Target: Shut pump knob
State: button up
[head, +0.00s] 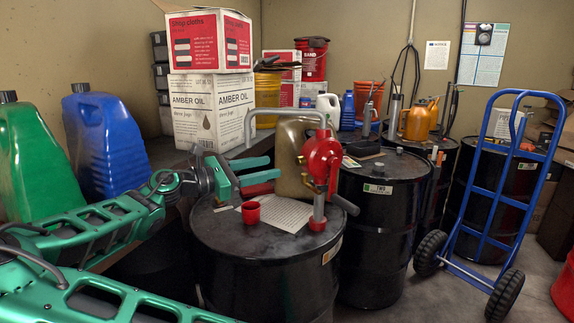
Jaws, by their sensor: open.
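A red hand pump (322,160) stands upright on the near black drum (265,275), with a grey spout pipe (285,110) bending over to the left. A dark crank handle (345,204) sticks out low on its right. Small brass-coloured parts show on the pump's body; I cannot tell which is the knob or how it is turned. My gripper (274,168) is open and empty, reaching in from the left above the drum. Its teal fingers point right, toward the pump, and appear apart from it.
A printed sheet (284,214) lies on the drum top. A tan can (291,160) stands behind the pump. Another black drum (378,225) is close on the right. Cardboard boxes (212,108) and blue (105,143) and green (38,165) jugs are at left. A blue hand truck (490,195) stands at right.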

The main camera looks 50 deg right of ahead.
aim_at(297, 161)
jog(key=x, duration=0.9)
jog(key=shift+s, duration=0.1)
grip_shut()
